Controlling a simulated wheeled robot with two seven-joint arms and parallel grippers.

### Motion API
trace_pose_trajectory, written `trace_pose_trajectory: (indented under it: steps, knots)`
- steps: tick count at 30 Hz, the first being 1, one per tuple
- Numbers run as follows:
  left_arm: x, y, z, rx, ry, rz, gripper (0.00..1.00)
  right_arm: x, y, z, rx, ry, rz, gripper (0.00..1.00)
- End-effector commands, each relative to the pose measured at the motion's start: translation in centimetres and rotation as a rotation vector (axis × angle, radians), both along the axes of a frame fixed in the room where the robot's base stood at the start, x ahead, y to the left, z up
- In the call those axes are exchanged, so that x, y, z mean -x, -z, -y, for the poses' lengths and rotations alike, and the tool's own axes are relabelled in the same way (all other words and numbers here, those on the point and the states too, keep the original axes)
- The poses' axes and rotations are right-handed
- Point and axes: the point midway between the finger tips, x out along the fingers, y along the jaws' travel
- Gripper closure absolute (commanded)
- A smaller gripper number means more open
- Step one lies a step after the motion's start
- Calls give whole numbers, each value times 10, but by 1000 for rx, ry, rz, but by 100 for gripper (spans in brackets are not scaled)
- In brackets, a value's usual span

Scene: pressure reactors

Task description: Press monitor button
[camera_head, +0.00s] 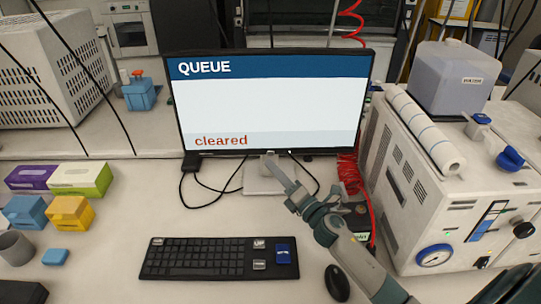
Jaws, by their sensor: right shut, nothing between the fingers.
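The monitor (268,105) stands upright at the back middle of the desk. Its screen reads "QUEUE" at the top and "cleared" in red at the bottom left. A small light mark (290,152) shows on its dark lower bezel; I cannot tell whether it is the button. My right gripper (269,160) reaches in from the lower right, shut and empty, its tip near the middle of the monitor's lower edge and in front of the stand. I cannot tell whether the tip touches the bezel. My left gripper is not in view.
A black keyboard (205,258) and mouse (337,283) lie in front. A white instrument (440,210) with a gauge and a red coiled cable (350,175) stand right. Coloured boxes (80,180) sit left. The desk left of the keyboard is partly clear.

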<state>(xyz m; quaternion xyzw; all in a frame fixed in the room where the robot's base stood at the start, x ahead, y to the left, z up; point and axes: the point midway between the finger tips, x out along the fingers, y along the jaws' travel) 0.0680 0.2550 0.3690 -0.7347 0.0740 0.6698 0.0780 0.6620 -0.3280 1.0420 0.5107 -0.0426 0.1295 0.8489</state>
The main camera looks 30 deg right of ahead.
Motion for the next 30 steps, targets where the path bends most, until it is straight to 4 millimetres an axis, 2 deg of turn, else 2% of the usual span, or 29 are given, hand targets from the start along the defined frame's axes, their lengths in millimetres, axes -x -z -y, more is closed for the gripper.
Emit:
trace_pose_trajectory:
  steps: [9, 30]
  knots:
    - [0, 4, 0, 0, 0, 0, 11, -16, 0, 8, 0, 0, 1, 100]
    - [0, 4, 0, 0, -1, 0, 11, -17, 0, 8, 0, 1, 0, 100]
